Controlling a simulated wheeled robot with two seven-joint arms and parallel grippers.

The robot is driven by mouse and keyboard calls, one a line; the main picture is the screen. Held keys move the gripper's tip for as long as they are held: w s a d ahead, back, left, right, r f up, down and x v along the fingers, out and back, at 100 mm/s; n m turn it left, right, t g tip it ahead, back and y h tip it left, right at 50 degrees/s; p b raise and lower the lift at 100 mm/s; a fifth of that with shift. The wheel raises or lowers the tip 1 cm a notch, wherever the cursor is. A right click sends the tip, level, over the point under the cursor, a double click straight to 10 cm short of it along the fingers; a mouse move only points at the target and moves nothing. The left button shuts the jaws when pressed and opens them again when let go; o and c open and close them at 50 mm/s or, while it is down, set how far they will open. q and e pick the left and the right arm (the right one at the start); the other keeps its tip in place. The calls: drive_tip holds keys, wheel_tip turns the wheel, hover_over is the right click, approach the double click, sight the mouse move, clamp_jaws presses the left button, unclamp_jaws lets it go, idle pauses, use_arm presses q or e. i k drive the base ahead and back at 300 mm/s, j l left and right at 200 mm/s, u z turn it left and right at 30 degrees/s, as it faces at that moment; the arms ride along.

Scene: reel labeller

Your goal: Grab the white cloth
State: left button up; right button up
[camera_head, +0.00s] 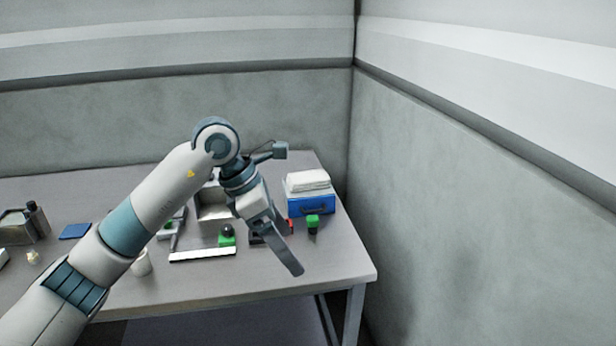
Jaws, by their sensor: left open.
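The white cloth (308,180) lies folded on top of a blue box (311,205) near the table's right edge. My left arm reaches in from the lower left over the table. My right gripper does not show.
The grey table (337,259) has a clear front right corner. A green-topped item (313,220) stands in front of the blue box. A white bar (202,254) and a green item with a black knob (227,236) lie under my arm. Walls stand behind and right.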

sight(316, 180)
drive_tip(key=i, duration=1.7)
